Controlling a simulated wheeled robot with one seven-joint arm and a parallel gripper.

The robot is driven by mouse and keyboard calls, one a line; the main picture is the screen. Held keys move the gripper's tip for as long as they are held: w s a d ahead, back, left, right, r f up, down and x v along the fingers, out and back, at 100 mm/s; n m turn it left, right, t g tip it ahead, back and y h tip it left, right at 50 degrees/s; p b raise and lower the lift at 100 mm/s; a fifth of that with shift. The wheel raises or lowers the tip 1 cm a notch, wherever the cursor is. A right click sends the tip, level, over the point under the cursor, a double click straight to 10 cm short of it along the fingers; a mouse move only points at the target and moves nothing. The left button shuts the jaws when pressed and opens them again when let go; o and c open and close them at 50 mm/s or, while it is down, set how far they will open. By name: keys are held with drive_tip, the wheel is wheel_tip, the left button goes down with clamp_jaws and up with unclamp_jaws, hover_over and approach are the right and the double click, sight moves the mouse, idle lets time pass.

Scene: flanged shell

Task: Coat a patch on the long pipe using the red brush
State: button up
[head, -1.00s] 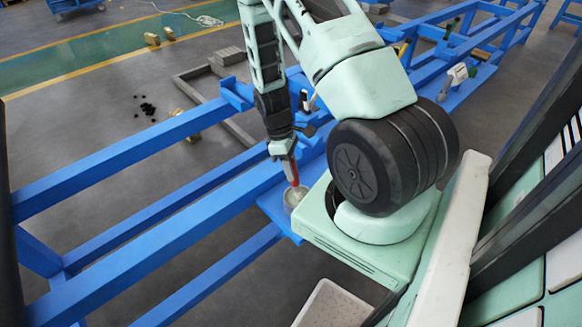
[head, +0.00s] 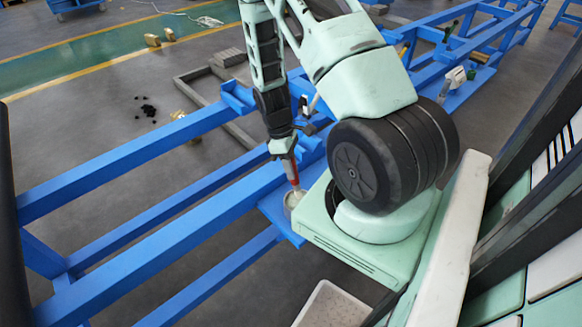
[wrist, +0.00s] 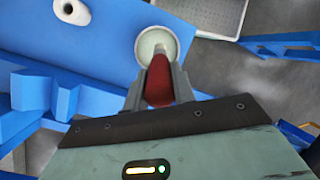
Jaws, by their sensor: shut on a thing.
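My gripper (head: 286,160) points down and is shut on the red brush (wrist: 158,90). Its red handle sits between the two fingers in the wrist view. The brush's lower end reaches into the mouth of a pale round cup (wrist: 156,42); the bristles are hidden. The cup (head: 291,203) stands on a blue plate (wrist: 110,50) on the frame, close beside my base. I cannot make out the long pipe for certain in either view.
Long blue beams (head: 160,230) run across the head view around the cup. A white hollow cylinder (wrist: 72,10) lies at the wrist view's upper left. A pale perforated tray (head: 332,305) is below my base. Black bits (head: 148,110) lie on the floor.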

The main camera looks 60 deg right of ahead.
sight(292, 160)
drive_tip(key=shift+r+p, duration=1.7)
drive_tip(key=shift+r, duration=0.55)
